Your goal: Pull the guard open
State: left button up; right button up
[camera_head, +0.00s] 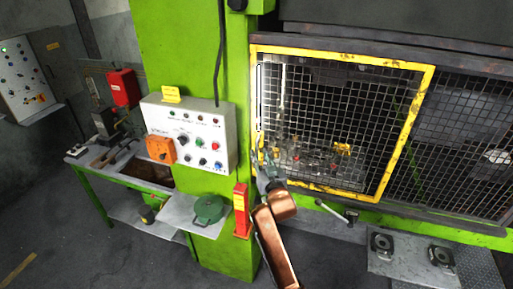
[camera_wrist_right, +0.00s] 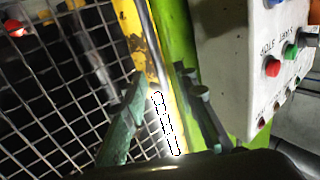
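The guard (camera_head: 405,135) is a mesh panel in a yellow frame on the front of the green press. Its left edge lies beside the green column, and it looks closed. My right gripper (camera_head: 261,152) is at the lower part of that left edge. In the right wrist view my right gripper (camera_wrist_right: 162,78) has its two fingers apart, with the guard's yellow frame (camera_wrist_right: 138,38) and a bright upright bar (camera_wrist_right: 167,122), perhaps the handle, showing between them. I cannot tell whether either finger touches. My left gripper is out of view.
A white control panel (camera_head: 190,134) with buttons is on the column, left of my right gripper. Below are a shelf (camera_head: 180,216) with a green round object and a red post (camera_head: 241,208). A second mesh panel (camera_head: 460,145) is at right. A workbench (camera_head: 118,175) stands at left.

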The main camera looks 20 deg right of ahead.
aim_at(257, 149)
jog(key=shift+w+p, duration=0.3)
jog(key=shift+w, duration=1.95)
grip_shut()
